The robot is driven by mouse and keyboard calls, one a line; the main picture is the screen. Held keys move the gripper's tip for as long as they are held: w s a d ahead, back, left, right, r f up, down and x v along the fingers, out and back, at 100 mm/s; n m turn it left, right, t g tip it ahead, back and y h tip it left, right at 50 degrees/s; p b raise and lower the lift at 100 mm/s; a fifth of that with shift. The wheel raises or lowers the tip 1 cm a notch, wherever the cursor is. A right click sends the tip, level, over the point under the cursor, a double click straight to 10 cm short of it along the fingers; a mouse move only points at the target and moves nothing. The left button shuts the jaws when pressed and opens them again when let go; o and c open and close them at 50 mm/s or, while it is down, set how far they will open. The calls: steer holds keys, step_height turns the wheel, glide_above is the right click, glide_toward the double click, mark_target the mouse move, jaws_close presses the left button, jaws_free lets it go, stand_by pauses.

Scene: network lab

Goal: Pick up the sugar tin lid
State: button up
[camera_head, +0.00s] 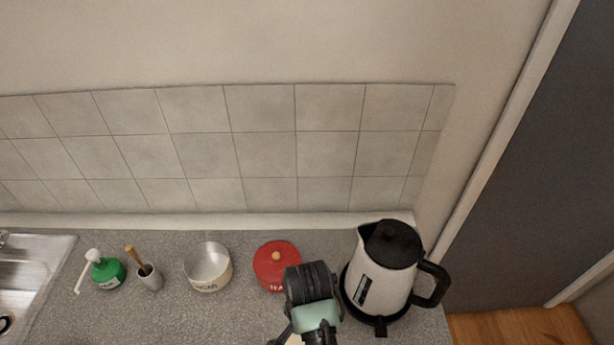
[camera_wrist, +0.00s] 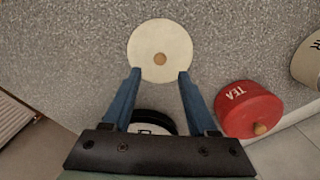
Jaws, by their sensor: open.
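The sugar tin lid is a round cream disc (camera_wrist: 160,38) with a small wooden knob, on the grey speckled counter in the wrist view. My gripper (camera_wrist: 159,74) is open, its two blue fingers reaching towards the lid's near edge, with the knob lined up between them. I cannot tell how high the fingers are above the lid. In the head view my arm hides most of the lid, and a sliver of cream shows at the bottom edge (camera_head: 296,340). The open, lidless cream tin (camera_head: 208,278) stands left of the red tea tin.
The red tea tin (camera_head: 273,268) stands close beside my arm, lid on. A white and black kettle (camera_head: 380,272) stands just right of my arm.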

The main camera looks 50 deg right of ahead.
steer(key=shift+a+f+p, duration=0.1)
steer(key=shift+f+p, duration=0.65)
steer(key=shift+f, duration=2.2)
jaws_close()
